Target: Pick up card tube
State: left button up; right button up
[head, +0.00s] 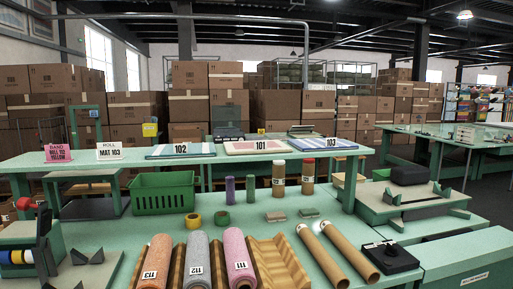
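Two long brown card tubes lie side by side on the green table in the head view, slanting from back left to front right. The left card tube (325,257) and the right card tube (350,249) show pale open ends at the back. Their near ends run down to the bottom of the picture. Neither of my grippers is in view.
A wavy tan cradle (278,262) and rolls in grey (197,262), pink (238,260) and orange (155,262) lie left of the tubes. A black device (391,258) sits close on their right. Upright brown canisters (278,180), tape rolls and a green basket (163,195) stand behind.

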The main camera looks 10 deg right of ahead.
aim_at(367, 270)
jog(key=i+j+z, duration=0.1)
jog(key=i+z, duration=0.15)
jog(key=z, duration=0.25)
jog(key=i+j+z, duration=0.2)
jog(key=z, duration=0.3)
